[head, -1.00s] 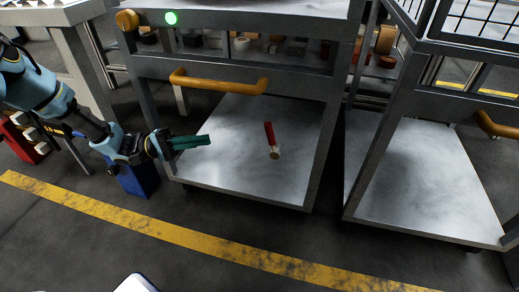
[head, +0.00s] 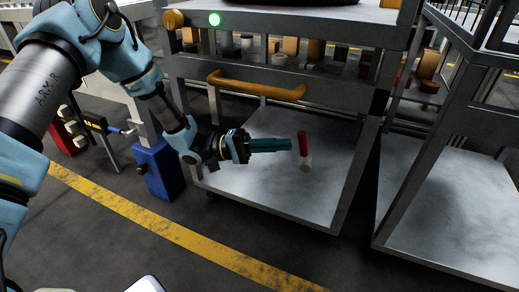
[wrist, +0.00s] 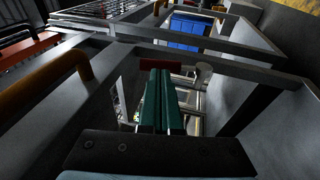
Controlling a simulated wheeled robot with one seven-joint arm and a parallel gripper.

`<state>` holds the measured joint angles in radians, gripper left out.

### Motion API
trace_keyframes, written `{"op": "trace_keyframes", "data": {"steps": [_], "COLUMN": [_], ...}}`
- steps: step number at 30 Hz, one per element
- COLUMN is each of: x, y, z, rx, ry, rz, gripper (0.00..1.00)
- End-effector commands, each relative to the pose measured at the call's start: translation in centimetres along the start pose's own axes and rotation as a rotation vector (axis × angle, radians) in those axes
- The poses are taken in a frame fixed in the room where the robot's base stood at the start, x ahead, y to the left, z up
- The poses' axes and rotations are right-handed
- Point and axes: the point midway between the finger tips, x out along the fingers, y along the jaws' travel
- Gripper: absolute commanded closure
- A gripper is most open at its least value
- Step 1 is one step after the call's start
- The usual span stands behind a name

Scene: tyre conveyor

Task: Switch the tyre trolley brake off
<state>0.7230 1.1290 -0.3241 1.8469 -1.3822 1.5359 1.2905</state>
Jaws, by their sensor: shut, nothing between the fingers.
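The tyre trolley (head: 218,62) is a grey metal frame with an orange handle bar and a pale lower deck (head: 268,190). A brake lever with a red grip (head: 303,143) and a pale lower end stands above the deck. Its red part shows in the wrist view (wrist: 160,66), across just beyond the fingertips. My gripper (head: 290,144) has green fingers, shut and empty, pointing right. The fingertips are just left of the red grip in the head view; I cannot tell whether they touch it. In the wrist view the fingers (wrist: 157,74) lie side by side.
The orange handle bar (head: 258,88) runs above my gripper. A green lamp (head: 215,19) and an orange knob (head: 173,18) are on the trolley's top beam. A second trolley (head: 450,215) stands at the right. A blue box (head: 158,170) is on the floor at the left.

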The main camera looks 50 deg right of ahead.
Motion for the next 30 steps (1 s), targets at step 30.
{"op": "trace_keyframes", "data": {"steps": [30], "x": [3.2], "y": [1.0], "z": [0.3], "rx": [0.024], "ry": [0.0], "rz": [-0.122], "gripper": [1.0]}}
